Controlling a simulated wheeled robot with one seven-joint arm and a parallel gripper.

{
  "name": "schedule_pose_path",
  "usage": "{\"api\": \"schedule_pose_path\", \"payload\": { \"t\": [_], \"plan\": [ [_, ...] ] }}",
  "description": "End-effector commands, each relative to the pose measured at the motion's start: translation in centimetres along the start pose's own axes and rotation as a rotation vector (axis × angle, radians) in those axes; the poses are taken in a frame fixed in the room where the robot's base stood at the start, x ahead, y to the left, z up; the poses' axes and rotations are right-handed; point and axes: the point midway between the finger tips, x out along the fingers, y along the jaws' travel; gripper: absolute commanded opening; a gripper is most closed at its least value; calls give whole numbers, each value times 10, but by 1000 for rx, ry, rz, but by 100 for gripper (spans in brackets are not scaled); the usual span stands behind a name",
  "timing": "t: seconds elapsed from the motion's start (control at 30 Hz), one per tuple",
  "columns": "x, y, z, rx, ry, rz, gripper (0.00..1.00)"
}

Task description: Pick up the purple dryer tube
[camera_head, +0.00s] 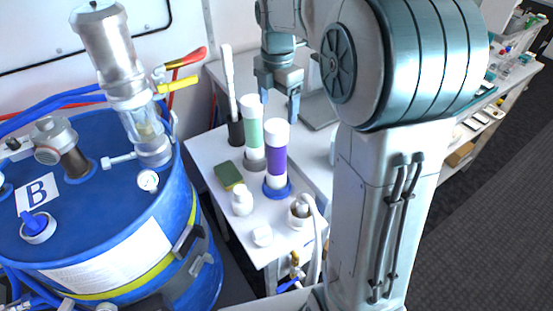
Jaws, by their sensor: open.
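The purple dryer tube (277,158) stands upright in a blue round base (277,191) on a small white table (210,150). It has a white cap and a white lower part. A green tube (254,135) of similar shape stands just behind it to the left. My gripper (279,108) is open and points downward. In the picture its fingers show at the height of the tube caps, one finger beside the green tube's cap and the other right of the purple tube's cap. The distance in depth between fingers and tubes is hard to tell. The gripper appears empty.
A large blue drum (95,225) with fittings and a clear cylinder stands at left. A white bottle (242,200), a green-yellow sponge (228,176), a white pot with a hose (301,214) and a dark holder with a white rod (229,85) crowd the tubes.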

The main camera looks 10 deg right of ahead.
Motion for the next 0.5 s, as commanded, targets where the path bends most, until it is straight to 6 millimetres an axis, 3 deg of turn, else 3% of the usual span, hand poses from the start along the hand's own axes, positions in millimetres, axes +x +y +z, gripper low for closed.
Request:
{"api": "schedule_pose_path", "payload": {
  "t": [0.13,0.5],
  "plan": [
    [27,0,-1,0,2,-3,81],
    [62,-2,-4,2,1,-3,81]
  ]
}}
